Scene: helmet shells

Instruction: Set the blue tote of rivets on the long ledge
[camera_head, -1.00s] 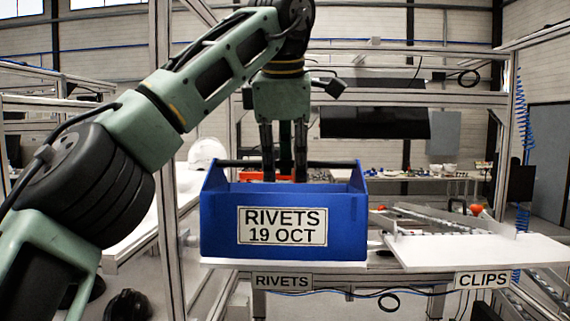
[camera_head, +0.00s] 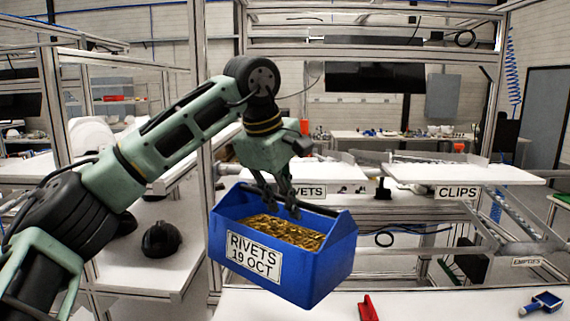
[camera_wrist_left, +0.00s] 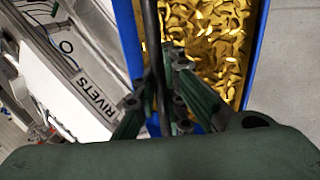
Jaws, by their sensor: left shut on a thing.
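My left gripper (camera_head: 279,203) is shut on the tote's bar handle, above the rivets. The left wrist view shows the dark handle (camera_wrist_left: 153,45) between the fingers, with a blue wall (camera_wrist_left: 257,50) and the rivets (camera_wrist_left: 215,45) below. A white surface (camera_head: 440,302) runs along the bottom; I cannot tell whether it is the long ledge. My right gripper is not in view.
Behind the tote are a white shelf (camera_head: 340,174) labelled RIVETS and another (camera_head: 470,173) labelled CLIPS. A red item (camera_head: 368,308) and a small blue-and-white item (camera_head: 541,303) lie on the front surface, with bare room between them. A rack post (camera_head: 205,150) stands left.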

